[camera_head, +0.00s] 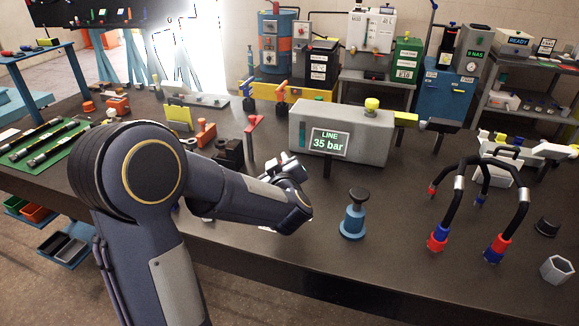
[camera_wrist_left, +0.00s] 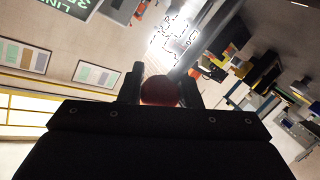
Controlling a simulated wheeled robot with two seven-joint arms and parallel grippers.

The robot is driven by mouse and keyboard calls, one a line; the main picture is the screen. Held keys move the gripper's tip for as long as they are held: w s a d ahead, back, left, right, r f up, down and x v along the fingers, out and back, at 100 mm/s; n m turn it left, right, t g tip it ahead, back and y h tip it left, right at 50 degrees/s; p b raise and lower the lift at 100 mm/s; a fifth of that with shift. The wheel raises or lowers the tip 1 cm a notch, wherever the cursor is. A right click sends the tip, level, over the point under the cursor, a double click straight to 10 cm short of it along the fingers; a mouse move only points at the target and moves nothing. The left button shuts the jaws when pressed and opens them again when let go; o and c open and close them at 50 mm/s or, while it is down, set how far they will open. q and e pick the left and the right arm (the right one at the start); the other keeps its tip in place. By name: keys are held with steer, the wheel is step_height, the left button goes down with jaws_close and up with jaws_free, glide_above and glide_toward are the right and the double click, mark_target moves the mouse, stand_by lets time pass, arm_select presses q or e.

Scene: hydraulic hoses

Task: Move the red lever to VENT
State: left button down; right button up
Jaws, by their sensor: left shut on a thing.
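My left gripper (camera_head: 289,166) reaches in low over the bench, in front of the grey box with the LINE 35 bar display (camera_head: 330,143). In the left wrist view its two dark fingers (camera_wrist_left: 162,88) are shut on a round red knob (camera_wrist_left: 160,92), which looks like the lever's handle. In the head view my forearm and wrist hide the held knob and what it is attached to. No VENT label is readable. A separate red-topped handle (camera_head: 254,122) stands upright behind my wrist. My right gripper is not in view.
A blue plunger-like part (camera_head: 354,216) stands right of my gripper. Black hoses with red and blue ends (camera_head: 494,246) arch over the right of the bench. A hex nut (camera_head: 557,268) lies near the right edge. The front middle of the bench is clear.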

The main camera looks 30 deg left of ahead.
arm_select(q)
steer(key=shift+s+a, duration=0.15)
steer(key=shift+a, duration=0.3)
steer(key=c, duration=1.1)
jaws_free()
steer(key=shift+a+f, duration=0.1)
steer(key=shift+o, duration=0.2)
steer(key=v, duration=0.8)
